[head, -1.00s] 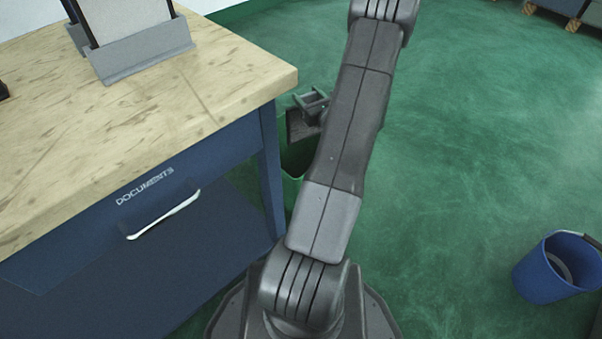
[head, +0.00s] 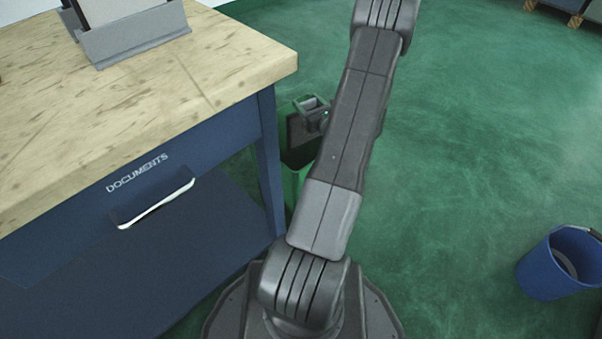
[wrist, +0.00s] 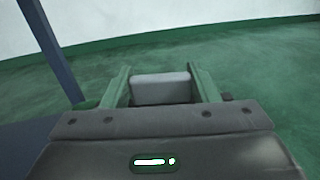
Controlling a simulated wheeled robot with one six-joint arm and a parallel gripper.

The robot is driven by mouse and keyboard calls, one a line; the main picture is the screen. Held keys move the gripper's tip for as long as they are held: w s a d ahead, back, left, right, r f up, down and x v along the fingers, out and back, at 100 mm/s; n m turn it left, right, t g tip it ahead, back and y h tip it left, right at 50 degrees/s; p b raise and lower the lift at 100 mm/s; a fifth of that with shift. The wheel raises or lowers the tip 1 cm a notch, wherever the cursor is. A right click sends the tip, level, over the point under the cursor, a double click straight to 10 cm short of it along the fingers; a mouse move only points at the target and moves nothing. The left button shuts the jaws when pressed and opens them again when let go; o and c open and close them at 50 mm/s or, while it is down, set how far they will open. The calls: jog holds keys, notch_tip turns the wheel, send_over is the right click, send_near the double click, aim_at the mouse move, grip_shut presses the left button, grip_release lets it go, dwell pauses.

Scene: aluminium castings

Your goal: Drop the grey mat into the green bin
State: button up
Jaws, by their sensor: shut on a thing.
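My gripper (head: 312,106) is beyond the table's right corner in the head view, partly hidden by my arm. In the wrist view my gripper's two fingers (wrist: 162,86) are closed on the sides of a grey block-like piece, the grey mat (wrist: 161,92). The mat is small and hard to make out in the head view. The green bin (head: 291,183) stands on the floor beside the table leg, with my gripper over or near its top. My arm hides much of the bin, and its inside is not clear.
A wooden-topped blue table (head: 190,85) with a drawer marked DOCUMENTS fills the left; its leg (head: 269,160) is close to the bin. A grey holder (head: 135,35) stands on top. A blue bucket (head: 560,265) is at the lower right. Green floor on the right is mostly open.

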jog(key=o, duration=1.4)
jog(key=shift+c, duration=0.2)
jog(key=p+v, duration=0.3)
jog(key=v, duration=1)
jog(key=shift+s+d, duration=0.25)
jog(key=shift+s, duration=0.1)
jog(key=b+x, duration=0.3)
jog(key=x, duration=1)
jog(key=shift+w+a, duration=0.25)
notch_tip(320, 180, up, 3)
jog(key=shift+w+f+p, duration=0.15)
jog(key=shift+p, duration=0.6)
jog(key=shift+r+p, duration=0.35)
jog(key=shift+r, duration=0.35)
